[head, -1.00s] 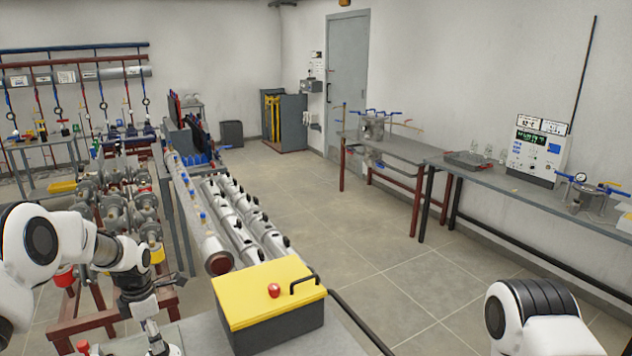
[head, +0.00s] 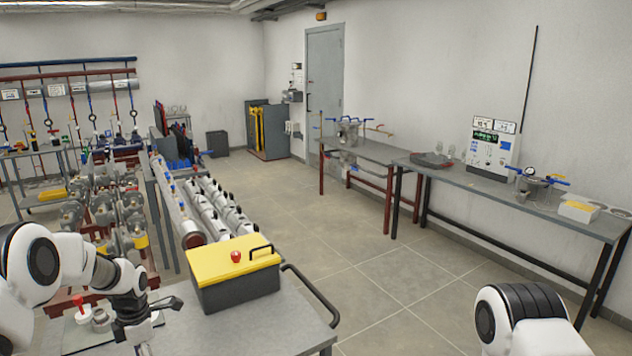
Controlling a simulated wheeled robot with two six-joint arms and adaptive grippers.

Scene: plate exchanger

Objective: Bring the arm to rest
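My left arm comes in at the lower left, bent downward at the wrist. Its dark gripper (head: 143,325) hangs over the grey cart top (head: 262,318), left of the yellow-lidded toolbox. I cannot make out the fingertips, or whether they are apart or hold anything. Of my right arm only a white and black link shows at the lower right; its gripper is out of view.
The toolbox (head: 235,290) with a red knob stands on the cart, beside a black handle rail (head: 318,296). A small red-topped part (head: 81,308) is near my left wrist. Wall benches (head: 490,188) stand right. The floor between is clear.

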